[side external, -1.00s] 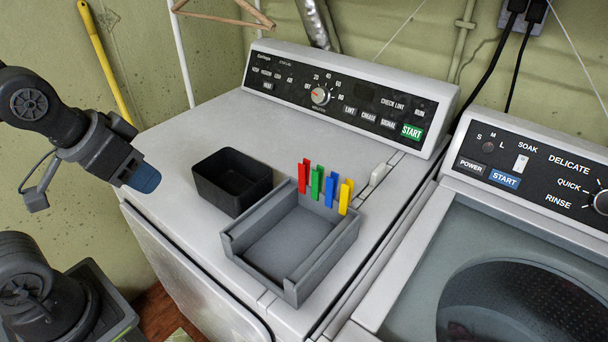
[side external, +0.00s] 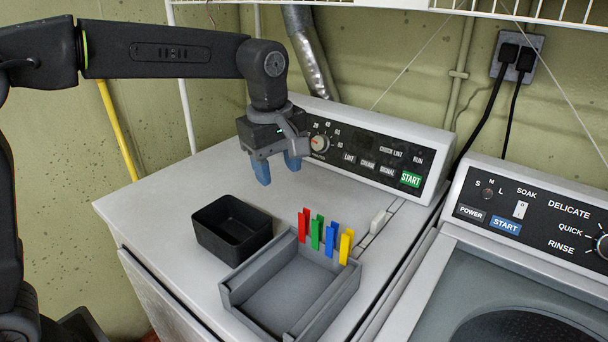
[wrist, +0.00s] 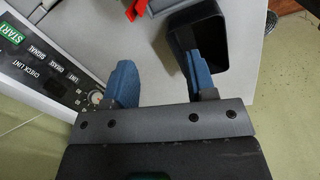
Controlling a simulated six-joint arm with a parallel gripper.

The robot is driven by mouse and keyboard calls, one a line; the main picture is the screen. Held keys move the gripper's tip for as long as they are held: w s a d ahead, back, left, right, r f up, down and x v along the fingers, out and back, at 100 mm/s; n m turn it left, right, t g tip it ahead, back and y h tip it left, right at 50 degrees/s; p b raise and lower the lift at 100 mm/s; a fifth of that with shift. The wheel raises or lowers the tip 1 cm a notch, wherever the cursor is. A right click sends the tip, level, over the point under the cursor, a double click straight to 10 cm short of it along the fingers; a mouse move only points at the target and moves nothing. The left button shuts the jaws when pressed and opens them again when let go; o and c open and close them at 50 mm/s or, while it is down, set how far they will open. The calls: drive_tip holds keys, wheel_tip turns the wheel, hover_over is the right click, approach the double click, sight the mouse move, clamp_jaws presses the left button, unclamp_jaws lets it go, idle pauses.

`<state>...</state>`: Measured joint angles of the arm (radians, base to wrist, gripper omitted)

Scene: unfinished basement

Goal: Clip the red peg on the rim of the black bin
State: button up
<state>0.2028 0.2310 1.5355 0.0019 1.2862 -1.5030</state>
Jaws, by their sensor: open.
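The red peg (side external: 303,226) stands clipped on the back wall of a grey tray (side external: 233,292), at the left end of a row of pegs. Part of it shows at the top of the wrist view (wrist: 135,9). The empty black bin (side external: 232,228) sits on the white machine, left of and behind the tray. It also shows in the wrist view (wrist: 221,75), partly behind one finger. My gripper (side external: 277,172) points down above the machine top, behind and above the bin and the red peg. Its blue fingers are apart with nothing between them; the gap shows in the wrist view (wrist: 160,80).
Green (side external: 317,233), blue (side external: 331,240) and yellow (side external: 346,246) pegs stand close to the right of the red one. The control panel (side external: 375,150) rises behind my gripper. The machine top (side external: 165,205) is clear left of the bin. A wire shelf (side external: 450,8) hangs above.

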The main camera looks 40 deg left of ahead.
sight(304, 215)
drive_tip(key=shift+w+d+f+n+g, duration=0.15)
drive_tip(key=shift+w+d+f+n, duration=0.4)
drive_tip(key=shift+f, duration=1.4)
drive_tip(key=shift+w+d+f+n+g, duration=0.2)
drive_tip(key=shift+w+d+f+n, duration=0.3)
drive_tip(key=shift+f, duration=1.5)
drive_tip(key=shift+w+d+f+n+g, duration=0.25)
drive_tip(key=shift+w+f+n, duration=0.45)
drive_tip(key=shift+f, duration=1.25)
drive_tip(key=shift+w, duration=0.1)
clamp_jaws()
drive_tip(key=shift+r, duration=0.25)
drive_tip(key=shift+r, duration=2.45)
drive_tip(key=shift+m, duration=0.25)
